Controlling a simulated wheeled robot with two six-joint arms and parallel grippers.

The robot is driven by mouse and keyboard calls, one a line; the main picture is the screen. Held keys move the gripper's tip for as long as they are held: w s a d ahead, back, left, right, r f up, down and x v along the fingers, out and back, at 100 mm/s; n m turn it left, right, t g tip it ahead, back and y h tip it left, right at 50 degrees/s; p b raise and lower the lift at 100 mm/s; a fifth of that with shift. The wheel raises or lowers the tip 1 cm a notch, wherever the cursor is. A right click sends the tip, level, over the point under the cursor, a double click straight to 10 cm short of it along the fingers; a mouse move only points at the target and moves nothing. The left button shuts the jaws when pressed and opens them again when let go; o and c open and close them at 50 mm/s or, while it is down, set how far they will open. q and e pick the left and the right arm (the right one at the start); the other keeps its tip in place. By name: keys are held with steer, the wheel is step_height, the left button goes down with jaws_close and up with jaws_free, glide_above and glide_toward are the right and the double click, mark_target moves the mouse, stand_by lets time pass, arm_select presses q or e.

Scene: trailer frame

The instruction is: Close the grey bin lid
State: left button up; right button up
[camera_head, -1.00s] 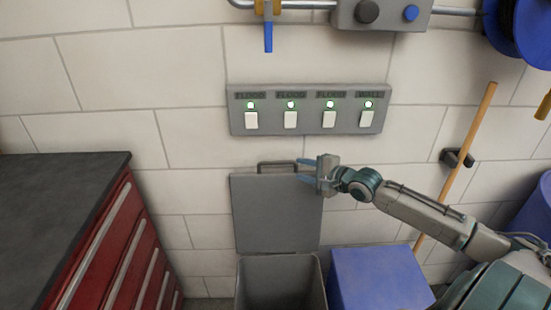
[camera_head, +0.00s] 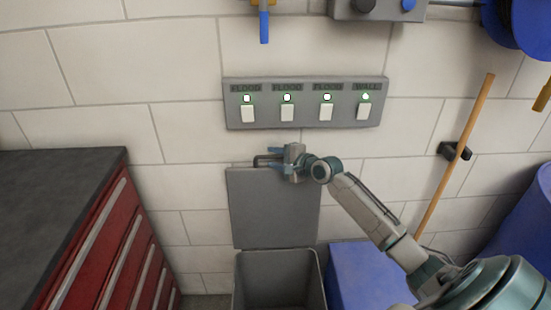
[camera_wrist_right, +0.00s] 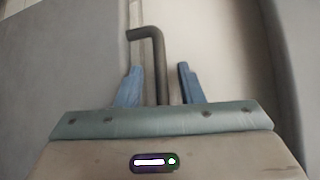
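The grey bin lid (camera_head: 275,208) stands upright and open against the wall, above the grey bin (camera_head: 278,280), whose inside shows. A dark bar handle (camera_head: 258,162) sits at the lid's top edge. It also shows in the right wrist view (camera_wrist_right: 158,60), running between two blue fingers. My right gripper (camera_head: 272,158) is at the handle; in the right wrist view its fingers (camera_wrist_right: 160,85) are apart on either side of the bar, with a gap to each. My left gripper is not in view.
A red drawer cabinet (camera_head: 100,250) with a dark top stands left of the bin. A blue box (camera_head: 365,275) stands close on its right. A switch panel (camera_head: 305,103) is on the wall above the lid. A wooden pole (camera_head: 458,150) leans at the right.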

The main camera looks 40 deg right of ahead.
steer(key=shift+c, duration=0.4)
jaws_close()
